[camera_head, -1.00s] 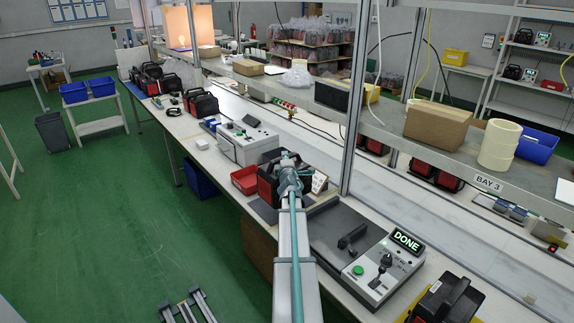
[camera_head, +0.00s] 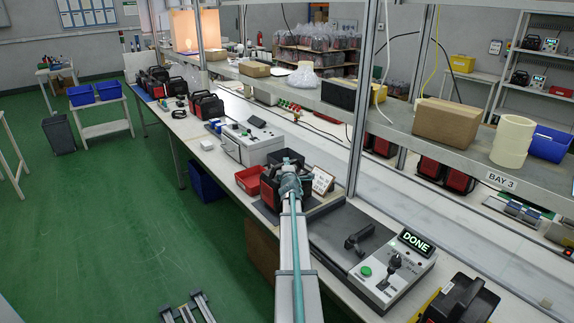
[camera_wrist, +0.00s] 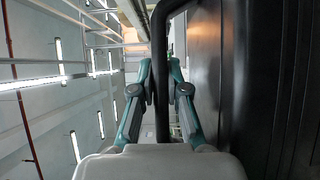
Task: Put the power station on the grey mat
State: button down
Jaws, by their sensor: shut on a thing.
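The power station (camera_head: 268,191) is a black and red box, partly hidden behind my arm in the head view. In the wrist view its dark side (camera_wrist: 275,80) fills the right. My gripper (camera_head: 291,181) is at its upper right in the head view. In the wrist view the two teal fingers (camera_wrist: 162,75) are shut on its black handle (camera_wrist: 162,100). The grey mat (camera_head: 264,214) shows as a dark strip at the bench edge, just below the power station. I cannot tell whether the base touches the mat.
A red bin (camera_head: 247,181) stands close left of the power station, a black bin (camera_head: 287,157) behind it, and a small sign (camera_head: 322,181) to the right. A test unit reading DONE (camera_head: 416,242) stands right of my arm. The shelf (camera_head: 400,130) overhangs the bench.

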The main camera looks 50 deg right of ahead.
jog(key=shift+f, duration=0.8)
jog(key=shift+b, duration=0.3)
jog(key=c, duration=1.6)
grip_release()
jog(key=shift+s+f, duration=0.1)
jog(key=shift+f, duration=0.25)
jog(key=o, duration=0.4)
jog(key=shift+r, duration=0.1)
jog(key=shift+r, duration=0.1)
